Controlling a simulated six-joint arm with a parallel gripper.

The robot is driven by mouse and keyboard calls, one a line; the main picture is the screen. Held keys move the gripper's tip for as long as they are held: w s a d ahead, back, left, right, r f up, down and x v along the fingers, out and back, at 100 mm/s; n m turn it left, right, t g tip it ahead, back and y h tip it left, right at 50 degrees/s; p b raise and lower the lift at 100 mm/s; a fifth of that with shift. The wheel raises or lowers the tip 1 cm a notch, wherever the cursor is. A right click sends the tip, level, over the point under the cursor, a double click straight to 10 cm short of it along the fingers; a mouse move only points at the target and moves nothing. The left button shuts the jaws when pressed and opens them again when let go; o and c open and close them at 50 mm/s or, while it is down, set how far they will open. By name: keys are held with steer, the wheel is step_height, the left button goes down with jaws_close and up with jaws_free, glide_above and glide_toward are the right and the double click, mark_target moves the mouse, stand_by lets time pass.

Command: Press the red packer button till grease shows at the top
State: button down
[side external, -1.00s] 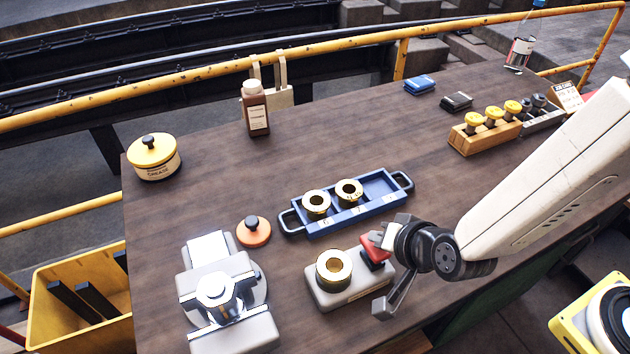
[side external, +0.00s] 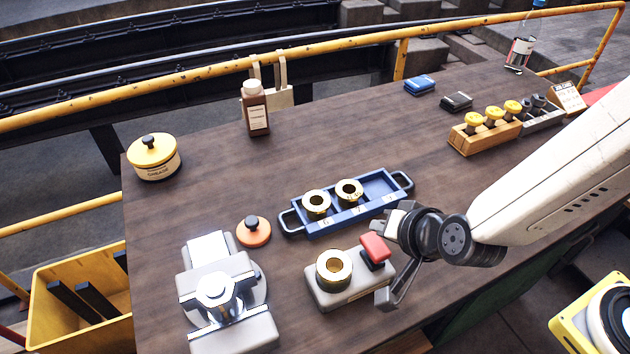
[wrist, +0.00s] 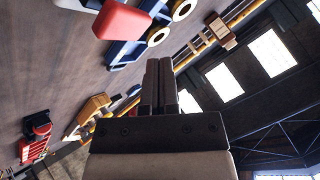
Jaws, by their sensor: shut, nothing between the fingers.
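The grey packer (side external: 347,292) stands at the front of the bench with a brass ring (side external: 334,267) on top. A pale centre shows in the ring; I cannot tell whether it is grease. The red button (side external: 375,249) stands raised at the packer's right side and also shows in the wrist view (wrist: 122,18). My gripper (side external: 390,221) is just right of the button and a little above it, apart from it. In the wrist view its fingers (wrist: 158,85) are together and empty.
Behind the packer lies a blue tray (side external: 292,221) with two brass rings. A clamp-like fixture (side external: 215,290) and an orange knobbed disc (side external: 253,232) are to its left. A grease tin (side external: 154,158), a brown bottle (side external: 256,110) and a wooden rack (side external: 470,142) stand farther off. The middle bench is clear.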

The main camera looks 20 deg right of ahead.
mark_target(378, 249)
steer(key=shift+r, duration=1.5)
steer(key=shift+r, duration=0.1)
stand_by(1.7)
steer(key=shift+r, duration=1.8)
steer(key=shift+f, duration=0.15)
steer(key=shift+f, duration=4.25)
steer(key=shift+f, duration=0.4)
